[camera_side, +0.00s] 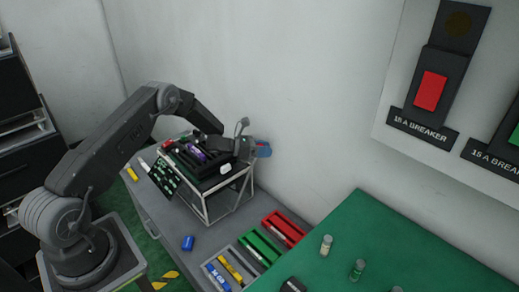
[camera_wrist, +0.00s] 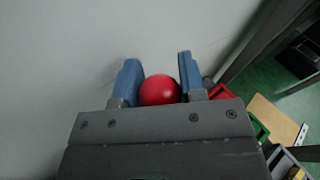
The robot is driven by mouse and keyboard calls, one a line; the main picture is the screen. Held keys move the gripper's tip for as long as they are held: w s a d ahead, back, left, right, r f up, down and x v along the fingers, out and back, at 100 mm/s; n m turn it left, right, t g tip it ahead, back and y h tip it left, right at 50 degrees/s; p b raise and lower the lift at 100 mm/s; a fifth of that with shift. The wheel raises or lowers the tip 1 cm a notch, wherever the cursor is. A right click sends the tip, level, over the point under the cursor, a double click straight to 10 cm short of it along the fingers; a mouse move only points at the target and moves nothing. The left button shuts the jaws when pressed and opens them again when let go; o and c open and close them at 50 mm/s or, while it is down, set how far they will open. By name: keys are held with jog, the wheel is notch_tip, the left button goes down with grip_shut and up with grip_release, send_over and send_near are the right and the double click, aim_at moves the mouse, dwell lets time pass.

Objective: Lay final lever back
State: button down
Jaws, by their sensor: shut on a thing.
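In the wrist view a red ball knob (camera_wrist: 159,90) sits between the two blue fingers of my gripper (camera_wrist: 158,63). The fingers are shut on it, one on each side. Any lever shaft below the knob is hidden behind the gripper body. In the side view my gripper (camera_side: 263,150) is small, at the far right end of the arm, close to the wall and just past the right edge of a framed rack (camera_side: 205,200). I cannot tell the lever's tilt.
The rack's dark top holds a purple item (camera_side: 195,151) and several small parts. Red (camera_side: 283,228) and green (camera_side: 261,247) bins stand on the grey bench below. A green table (camera_side: 400,240) lies at right. A panel with a red breaker (camera_side: 431,91) hangs on the wall.

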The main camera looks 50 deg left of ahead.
jog(key=shift+w+f, duration=0.1)
jog(key=c, duration=0.7)
grip_release()
jog(key=v, duration=1.4)
jog(key=shift+w, duration=0.1)
